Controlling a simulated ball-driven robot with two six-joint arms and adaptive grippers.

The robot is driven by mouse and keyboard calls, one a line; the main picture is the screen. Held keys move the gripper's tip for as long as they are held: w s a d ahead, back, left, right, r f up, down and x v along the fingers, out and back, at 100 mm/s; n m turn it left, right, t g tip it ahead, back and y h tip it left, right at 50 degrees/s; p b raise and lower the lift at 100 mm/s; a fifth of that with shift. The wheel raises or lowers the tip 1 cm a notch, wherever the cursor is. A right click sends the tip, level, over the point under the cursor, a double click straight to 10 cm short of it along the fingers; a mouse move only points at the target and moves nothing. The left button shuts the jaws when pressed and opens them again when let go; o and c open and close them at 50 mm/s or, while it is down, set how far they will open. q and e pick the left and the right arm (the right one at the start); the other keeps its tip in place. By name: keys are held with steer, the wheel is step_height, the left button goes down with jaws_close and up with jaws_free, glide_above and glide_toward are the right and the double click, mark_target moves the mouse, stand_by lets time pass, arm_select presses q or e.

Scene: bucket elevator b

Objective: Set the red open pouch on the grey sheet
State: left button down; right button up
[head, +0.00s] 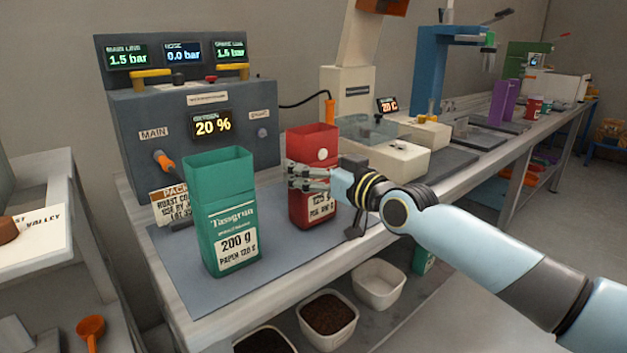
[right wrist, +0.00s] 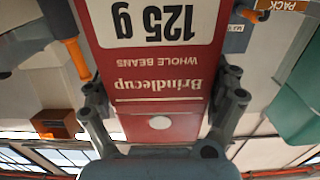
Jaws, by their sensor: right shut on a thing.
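The red open pouch (head: 309,205) stands upright, its open top up and a white label low on its front. My right gripper (head: 300,177) comes from the right and is shut on the pouch around its middle. In the right wrist view the pouch (right wrist: 158,75) shows upside down between the two fingers (right wrist: 160,115), with "Brindlecup" and "125 g" on it. The grey sheet (head: 180,268) lies on the bench top. The pouch's base is at the sheet's right part; I cannot tell whether it touches. My left gripper is out of view.
A green open pouch (head: 226,235) stands on the sheet, left of the red one. A dark machine with displays (head: 195,125) stands behind. A sealer-like machine (head: 385,145) is to the right. White bins (head: 378,285) sit below the bench edge.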

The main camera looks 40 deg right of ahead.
steer(key=shift+f, duration=0.1)
steer(key=shift+f, duration=0.15)
steer(key=o, duration=0.6)
steer(key=shift+c, duration=0.2)
